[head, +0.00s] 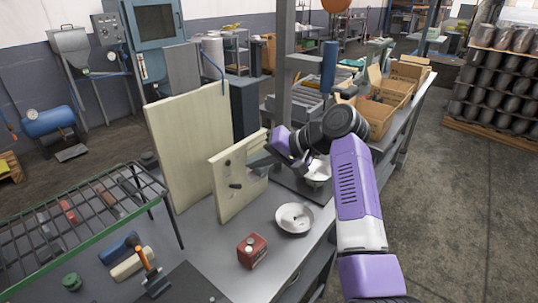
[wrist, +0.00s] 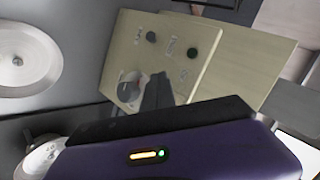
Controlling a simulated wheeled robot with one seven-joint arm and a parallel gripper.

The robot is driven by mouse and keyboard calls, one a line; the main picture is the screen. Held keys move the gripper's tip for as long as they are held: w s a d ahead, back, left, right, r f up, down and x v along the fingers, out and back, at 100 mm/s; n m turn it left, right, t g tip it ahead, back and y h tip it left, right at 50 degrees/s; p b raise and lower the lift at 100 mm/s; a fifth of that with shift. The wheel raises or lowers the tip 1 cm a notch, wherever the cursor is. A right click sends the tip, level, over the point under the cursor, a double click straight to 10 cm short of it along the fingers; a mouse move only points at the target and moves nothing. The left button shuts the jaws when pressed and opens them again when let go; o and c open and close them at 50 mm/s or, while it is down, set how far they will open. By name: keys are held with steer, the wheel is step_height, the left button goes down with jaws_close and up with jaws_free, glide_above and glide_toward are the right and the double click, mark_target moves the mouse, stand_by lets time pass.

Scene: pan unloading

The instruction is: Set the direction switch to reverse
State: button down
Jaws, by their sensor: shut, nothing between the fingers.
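A cream control panel (head: 225,198) stands upright on the bench in the head view and also shows in the wrist view (wrist: 205,35). I cannot tell which control is the direction switch. My gripper (head: 258,160) is shut and empty at the panel's right part. In the wrist view its fingers (wrist: 157,90) are close beside the pale dial and cover part of the panel. Contact cannot be told.
A larger cream board (head: 190,140) stands behind the panel. A wire rack (head: 90,215) is at the left. Cardboard boxes (head: 378,112) stand farther back.

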mark_target(235, 186)
steer(key=shift+s+a+f+p, duration=0.3)
steer(key=shift+s+a+f, duration=0.25)
steer(key=shift+s, duration=0.25)
steer(key=shift+s+a+f+p, duration=0.25)
steer(key=shift+s+a+f, duration=0.1)
steer(key=shift+s+f, duration=0.35)
steer(key=shift+s, duration=0.1)
steer(key=shift+d+f+y+b, duration=0.15)
steer(key=shift+y+b, duration=0.15)
steer(key=shift+b, duration=0.2)
